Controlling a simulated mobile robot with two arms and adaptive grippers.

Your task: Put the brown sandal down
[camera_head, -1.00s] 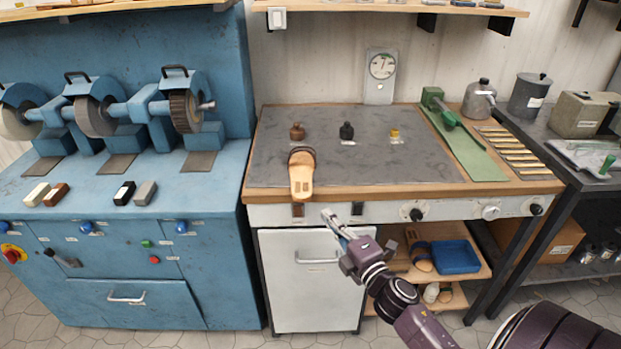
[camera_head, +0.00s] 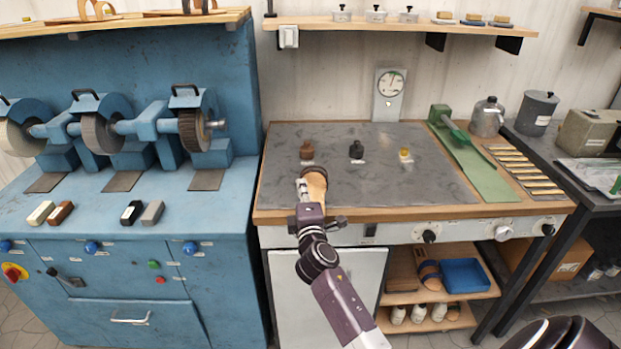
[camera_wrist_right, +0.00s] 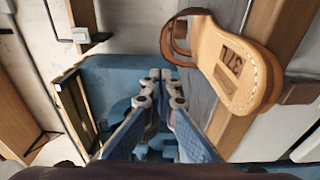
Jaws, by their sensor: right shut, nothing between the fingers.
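The brown sandal (camera_head: 317,184) lies on the grey-topped workbench (camera_head: 420,185), near its front left edge. It has a tan sole and a dark brown strap, and its heel end is partly hidden by my right gripper (camera_head: 303,190). In the right wrist view the sandal (camera_wrist_right: 236,68) is at the upper right, with a stamped mark on its sole. My right gripper (camera_wrist_right: 161,80) is shut and empty there, its fingertips to the left of the sandal, apart from it in that picture. My left gripper is not in view.
Brown, black and yellow-capped small pots (camera_head: 356,149) stand behind the sandal. A green tool (camera_head: 440,118) on a green mat is at the right. A blue grinding machine (camera_head: 120,215) is at the left. A lower shelf holds a blue tray (camera_head: 465,274).

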